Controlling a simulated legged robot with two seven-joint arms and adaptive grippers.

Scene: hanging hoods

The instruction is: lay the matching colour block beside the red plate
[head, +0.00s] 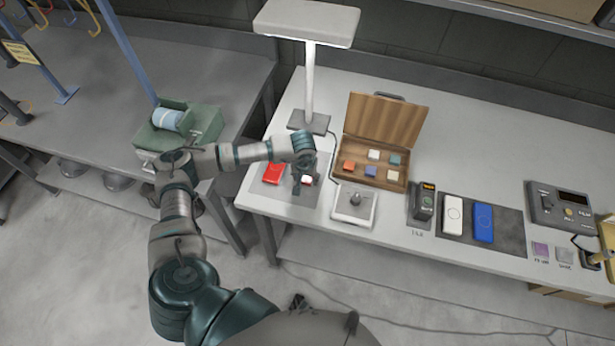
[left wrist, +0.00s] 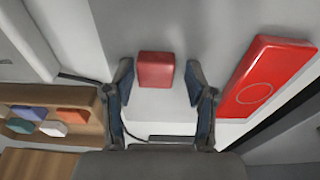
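The red plate (head: 273,174) lies on a grey mat on the right-hand bench; it also shows at the right of the left wrist view (left wrist: 268,75). A small red block (left wrist: 155,70) rests on the grey surface, apart from the plate. In the head view the block (head: 307,180) is partly hidden by my gripper. My left gripper (head: 301,181) is low over the mat. In the left wrist view its fingers (left wrist: 157,85) are open, one on each side of the block, with gaps showing on both sides. My right gripper cannot be made out.
An open wooden case (head: 364,181) holding several coloured blocks stands right of the mat. A white device (head: 345,214) with a dark knob sits in front of it. A lamp (head: 309,90) rises behind the mat. White (head: 453,213) and blue (head: 484,222) plates lie farther right.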

